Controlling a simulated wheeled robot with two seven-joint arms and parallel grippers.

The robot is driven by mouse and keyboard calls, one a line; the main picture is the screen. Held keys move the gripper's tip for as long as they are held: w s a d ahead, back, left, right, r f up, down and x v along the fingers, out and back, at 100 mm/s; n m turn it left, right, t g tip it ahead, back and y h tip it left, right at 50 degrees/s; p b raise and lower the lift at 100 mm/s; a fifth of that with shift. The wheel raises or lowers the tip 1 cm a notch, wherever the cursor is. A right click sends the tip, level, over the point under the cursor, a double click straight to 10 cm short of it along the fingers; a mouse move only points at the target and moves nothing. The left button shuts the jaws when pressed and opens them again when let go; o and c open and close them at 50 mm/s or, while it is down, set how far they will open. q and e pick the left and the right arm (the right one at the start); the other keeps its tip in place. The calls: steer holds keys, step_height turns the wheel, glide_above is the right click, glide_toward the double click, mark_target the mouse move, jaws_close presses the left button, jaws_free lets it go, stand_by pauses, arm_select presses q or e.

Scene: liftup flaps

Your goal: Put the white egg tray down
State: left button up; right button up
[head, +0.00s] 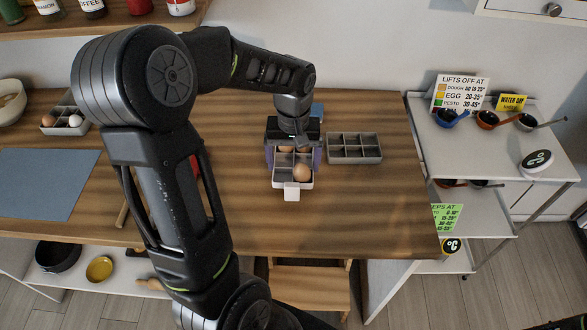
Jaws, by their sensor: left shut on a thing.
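The white egg tray (292,191) is a small compartmented tray with a pale tab at its front, on or just above the wooden table, right of the picture's middle. I cannot tell whether it touches the table. A brown egg (302,173) sits in its front right compartment, and more brown eggs show partly behind it. My left gripper (293,148) reaches down from above at the tray's back and is shut on it. My right gripper is not in view.
An empty grey compartment tray (355,158) lies just right on the table (385,205). Another tray (66,131) with eggs is at the far left, near a blue-grey mat (45,180). A white shelf cart (480,150) with pans stands right. The table front right is clear.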

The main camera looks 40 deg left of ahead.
mark_target(293, 166)
arm_select(q)
step_height(293, 166, down, 3)
steer(key=shift+f, duration=0.15)
steer(key=shift+f, duration=0.15)
steer(key=shift+f, duration=0.15)
steer(key=o, duration=1.2)
steer(key=shift+c, duration=0.2)
